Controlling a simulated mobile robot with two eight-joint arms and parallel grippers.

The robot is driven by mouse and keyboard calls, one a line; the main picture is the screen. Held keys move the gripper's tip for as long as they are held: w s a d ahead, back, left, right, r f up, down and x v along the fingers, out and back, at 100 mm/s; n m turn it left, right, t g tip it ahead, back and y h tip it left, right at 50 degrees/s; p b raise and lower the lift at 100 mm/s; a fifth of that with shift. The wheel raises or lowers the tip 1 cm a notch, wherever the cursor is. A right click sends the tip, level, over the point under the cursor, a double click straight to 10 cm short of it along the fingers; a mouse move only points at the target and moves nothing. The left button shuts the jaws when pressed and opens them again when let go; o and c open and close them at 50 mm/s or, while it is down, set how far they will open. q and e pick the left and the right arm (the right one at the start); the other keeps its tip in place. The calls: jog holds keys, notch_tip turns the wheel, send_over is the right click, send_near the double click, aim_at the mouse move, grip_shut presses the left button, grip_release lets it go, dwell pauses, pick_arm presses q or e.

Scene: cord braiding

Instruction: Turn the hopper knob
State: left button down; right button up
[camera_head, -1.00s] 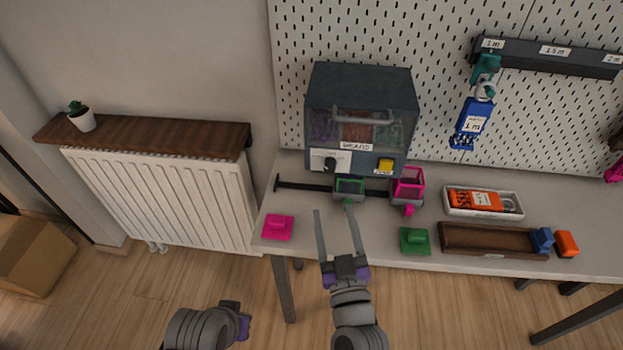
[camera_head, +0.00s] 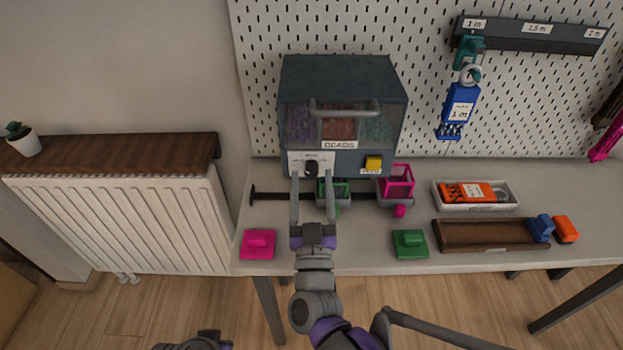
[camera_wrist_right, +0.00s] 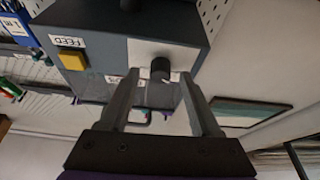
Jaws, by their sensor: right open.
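The bead hopper (camera_head: 342,80) is a dark grey box with a clear front, standing at the back of the table against the pegboard. Its black knob (camera_head: 311,169) sits on a white plate at the lower left of the front. My right gripper (camera_head: 313,176) is open, its two fingers pointing at the hopper with the knob between their tips in the picture. In the right wrist view the knob (camera_wrist_right: 160,68) also shows between the spread fingertips (camera_wrist_right: 160,76); I cannot tell whether they touch it. My left gripper (camera_head: 208,340) is only partly seen at the bottom edge.
A yellow feed button (camera_head: 373,163) is right of the knob. A green cup (camera_head: 334,192) and a pink cup (camera_head: 397,182) stand on a dark rail below. A pink block (camera_head: 258,243) and a green block (camera_head: 410,243) lie near the front edge.

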jog(key=shift+w+r, duration=0.2)
jog(key=shift+w, duration=0.3)
grip_shut()
jog(key=shift+m, duration=0.3)
jog(key=m+h+p, duration=0.1)
jog(key=m, duration=0.2)
jog(key=m+h+p, duration=0.1)
jog(key=m+h, duration=0.1)
jog(key=m+h+p, duration=0.1)
jog(key=m+h, duration=0.1)
jog(key=m, duration=0.1)
jog(key=shift+a+r+m+g, duration=0.15)
jog(key=shift+a+m+g, duration=0.15)
jog(key=shift+g, duration=0.1)
jog(key=m+g+h+p, duration=0.1)
jog(key=m, duration=0.2)
jog(key=m+g+h+p, duration=0.1)
jog(key=m+p, duration=0.1)
jog(key=m, duration=0.2)
jog(key=shift+h, duration=0.3)
jog(key=shift+m, duration=0.3)
